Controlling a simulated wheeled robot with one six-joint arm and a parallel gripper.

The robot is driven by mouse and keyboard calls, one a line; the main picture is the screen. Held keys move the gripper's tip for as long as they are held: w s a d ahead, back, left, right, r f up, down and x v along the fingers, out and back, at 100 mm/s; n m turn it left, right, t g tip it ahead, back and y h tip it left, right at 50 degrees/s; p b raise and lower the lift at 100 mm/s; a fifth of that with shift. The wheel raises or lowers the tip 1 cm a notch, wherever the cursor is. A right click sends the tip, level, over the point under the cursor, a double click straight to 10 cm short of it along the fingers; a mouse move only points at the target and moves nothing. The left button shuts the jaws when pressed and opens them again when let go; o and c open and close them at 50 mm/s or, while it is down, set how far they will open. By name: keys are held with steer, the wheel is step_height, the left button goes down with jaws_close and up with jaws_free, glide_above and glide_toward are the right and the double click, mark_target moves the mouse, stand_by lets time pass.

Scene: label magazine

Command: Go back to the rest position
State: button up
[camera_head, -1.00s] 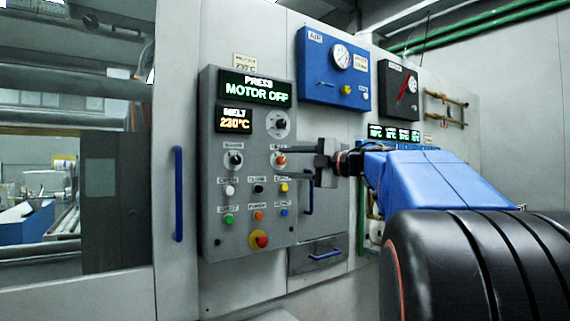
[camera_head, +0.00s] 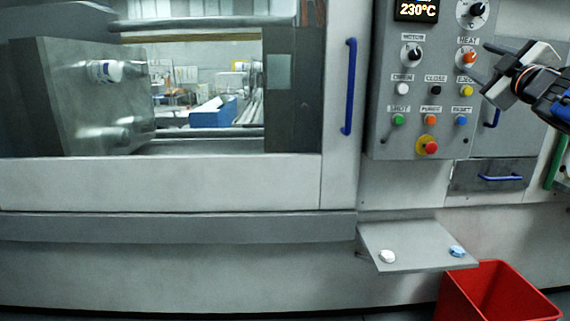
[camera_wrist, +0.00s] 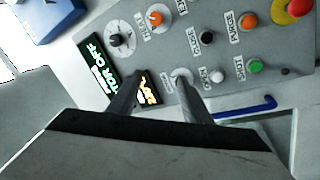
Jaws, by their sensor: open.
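My gripper (camera_head: 484,69) is at the right of the head view, open and empty, in front of the grey control panel (camera_head: 385,135) near the orange HEAT knob (camera_head: 469,57). In the wrist view my gripper (camera_wrist: 160,80) shows two dark fingers apart with nothing between them. They overlap the panel's display (camera_wrist: 149,88) and the MOTOR knob in the picture; I cannot tell the gap to the panel. The HEAT knob (camera_wrist: 155,18) shows at the top there.
Blue door handle (camera_head: 350,87) left of the panel. Below, a grey shelf (camera_head: 415,240) carries a white piece (camera_head: 387,256) and a blue-white piece (camera_head: 456,251). A red bin (camera_head: 477,296) stands lower right. A drawer (camera_head: 490,177) sits under the panel.

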steer(key=s+a+f+m+g+h, duration=0.1)
steer(key=s+a+f+m+g, duration=0.2)
steer(key=f, duration=0.7)
steer(key=s+f+m+g+h, duration=0.1)
steer(key=s+f+m+g, duration=0.3)
steer(key=f, duration=0.5)
steer(key=s+a+f+m+g+h, duration=0.2)
steer(key=s+f+m, duration=0.2)
steer(key=f, duration=0.6)
steer(key=s+a+f+g+y, duration=0.2)
steer(key=s+a+f, duration=0.4)
steer(key=s+f, duration=0.3)
steer(key=s+a+f+g+y, duration=0.3)
steer(key=s+a+f+g, duration=0.2)
steer(key=s+f, duration=0.3)
step_height(320, 180, down, 3)
steer(key=shift+s+a+r, duration=0.1)
steer(key=shift+s+a, duration=0.25)
steer(key=shift+a, duration=0.3)
steer(key=shift+w+r, duration=0.1)
